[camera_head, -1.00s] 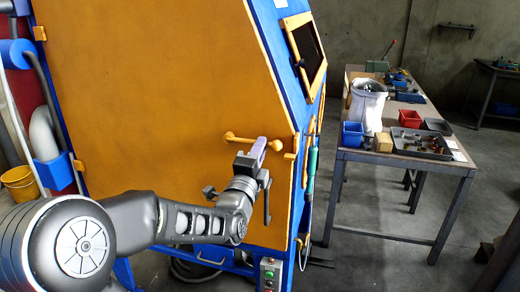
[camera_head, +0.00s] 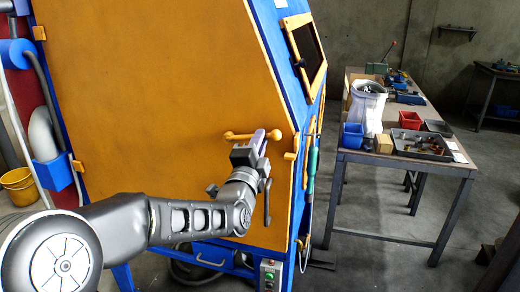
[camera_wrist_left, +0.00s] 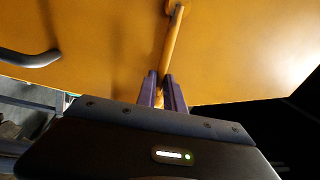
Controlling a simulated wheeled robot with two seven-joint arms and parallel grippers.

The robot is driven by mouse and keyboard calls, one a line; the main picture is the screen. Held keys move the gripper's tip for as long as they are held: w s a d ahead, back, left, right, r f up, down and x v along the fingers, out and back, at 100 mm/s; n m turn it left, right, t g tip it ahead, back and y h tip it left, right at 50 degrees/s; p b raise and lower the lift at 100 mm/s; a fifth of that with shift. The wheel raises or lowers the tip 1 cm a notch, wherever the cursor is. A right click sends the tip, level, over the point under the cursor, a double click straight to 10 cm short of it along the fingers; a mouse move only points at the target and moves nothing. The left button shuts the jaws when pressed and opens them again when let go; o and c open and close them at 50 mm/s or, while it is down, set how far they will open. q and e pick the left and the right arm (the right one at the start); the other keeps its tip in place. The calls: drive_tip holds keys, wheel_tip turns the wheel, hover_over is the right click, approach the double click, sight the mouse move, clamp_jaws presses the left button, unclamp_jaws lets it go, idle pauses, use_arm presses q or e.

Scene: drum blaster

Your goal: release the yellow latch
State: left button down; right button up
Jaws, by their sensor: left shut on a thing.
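The yellow latch (camera_head: 240,135) is a thin bar with rounded ends on the big yellow door of the blue cabinet. In the head view its right end stands above the small yellow catch block (camera_head: 290,156) at the door's right edge, apart from it. My left gripper (camera_head: 262,138) is shut on the bar near that right end and hides part of it. In the left wrist view the latch bar (camera_wrist_left: 173,42) runs from its round pivot down between the purple fingers of my left gripper (camera_wrist_left: 162,88). My right gripper is not in view.
A dark door handle (camera_head: 267,204) hangs just below my left gripper. The blue cabinet frame (camera_head: 275,40) borders the door. A workbench (camera_head: 400,163) with bins, a white sack and a tray stands to the right, with open floor between.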

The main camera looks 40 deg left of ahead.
use_arm(q)
drive_tip(key=r+n, duration=0.1)
drive_tip(key=n, duration=0.1)
drive_tip(key=a+r+n, duration=0.1)
drive_tip(key=r+n, duration=0.1)
drive_tip(key=shift+s+g+y, duration=0.2)
drive_tip(key=shift+g+y, duration=0.1)
drive_tip(key=shift+y, duration=0.1)
drive_tip(key=r+n, duration=0.1)
drive_tip(key=a+r+n, duration=0.1)
drive_tip(key=n, duration=0.1)
drive_tip(key=shift+s+g, duration=0.2)
drive_tip(key=shift+g, duration=0.2)
drive_tip(key=n, duration=0.1)
drive_tip(key=a+r+n, duration=0.1)
drive_tip(key=n, duration=0.1)
drive_tip(key=a+r+n+p, duration=0.1)
drive_tip(key=shift+s+a+g+y, duration=0.15)
drive_tip(key=shift+s+g+y, duration=0.2)
drive_tip(key=shift+g+y, duration=0.05)
drive_tip(key=n, duration=0.1)
drive_tip(key=a+n, duration=0.1)
drive_tip(key=shift+s+a+r+n, duration=0.3)
drive_tip(key=shift+r+n, duration=0.05)
drive_tip(key=shift+n, duration=0.05)
drive_tip(key=shift+s+a+r+n+g, duration=0.1)
drive_tip(key=shift+s+a+n+g, duration=0.15)
drive_tip(key=shift+a+n, duration=0.45)
